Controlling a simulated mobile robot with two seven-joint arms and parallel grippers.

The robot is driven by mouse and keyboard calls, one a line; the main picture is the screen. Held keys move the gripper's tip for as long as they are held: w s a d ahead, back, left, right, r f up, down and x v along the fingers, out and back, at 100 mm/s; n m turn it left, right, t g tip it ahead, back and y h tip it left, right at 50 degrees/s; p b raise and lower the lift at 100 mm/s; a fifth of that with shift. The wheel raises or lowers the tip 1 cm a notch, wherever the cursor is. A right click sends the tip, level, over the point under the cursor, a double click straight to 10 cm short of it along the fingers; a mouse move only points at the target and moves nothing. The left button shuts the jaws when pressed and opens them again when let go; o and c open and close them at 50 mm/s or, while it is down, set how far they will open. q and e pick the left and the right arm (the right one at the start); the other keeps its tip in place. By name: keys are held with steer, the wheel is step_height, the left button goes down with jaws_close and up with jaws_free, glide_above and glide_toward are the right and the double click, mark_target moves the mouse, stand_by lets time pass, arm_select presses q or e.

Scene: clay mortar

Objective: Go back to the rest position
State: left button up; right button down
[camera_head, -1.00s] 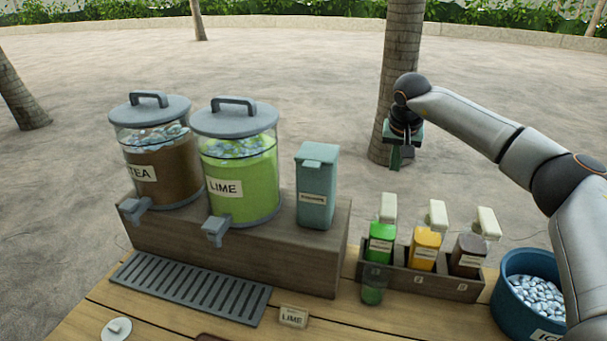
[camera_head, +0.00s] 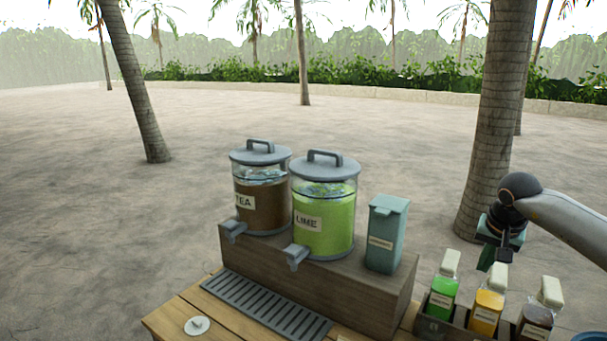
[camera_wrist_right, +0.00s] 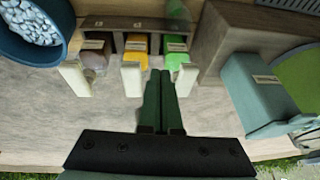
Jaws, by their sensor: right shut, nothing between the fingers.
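My right gripper (camera_head: 494,258) hangs at the right of the head view, above and behind the row of bottles, with its arm coming in from the right edge. In the right wrist view its two dark green fingers (camera_wrist_right: 161,103) lie together with nothing between them. Their tips point toward the bottle rack, with a gap in between as far as I can tell. My left gripper is in neither view.
A rack holds a green bottle (camera_head: 441,293), a yellow bottle (camera_head: 487,308) and a brown bottle (camera_head: 536,320). The tea dispenser (camera_head: 262,205), lime dispenser (camera_head: 323,225) and teal box (camera_head: 385,240) stand on a wooden riser (camera_head: 370,292). An ice bucket (camera_wrist_right: 60,15) shows in the wrist view.

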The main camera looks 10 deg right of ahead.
steer(key=a+f+m+y, duration=0.1)
steer(key=a+f+y, duration=0.2)
steer(key=a+f, duration=0.55)
steer(key=a+f+m+y, duration=0.1)
steer(key=a+f+y, duration=0.25)
steer(key=a, duration=0.95)
steer(key=s+a+m+t+y, duration=0.1)
steer(key=s+a+m+y, duration=0.4)
steer(key=a+m, duration=0.5)
steer(key=s+a+m+t+y, duration=0.2)
steer(key=s+a+m+y, duration=0.35)
steer(key=a, duration=0.75)
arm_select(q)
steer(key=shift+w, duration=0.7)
arm_select(e)
steer(key=s+d+f+n+t+h, duration=0.1)
steer(key=s+d+f+n+h, duration=0.5)
steer(key=f+n, duration=0.5)
steer(key=s+d+f+n+t+h, duration=0.1)
steer(key=s+d+f+n+h, duration=0.6)
steer(key=n, duration=0.9)
steer(key=s+d+f, duration=0.3)
steer(key=s+f, duration=0.1)
steer(key=s, duration=0.1)
steer(key=shift+s+f+n, duration=0.15)
steer(key=shift+f+n, duration=0.15)
steer(key=shift+n, duration=0.05)
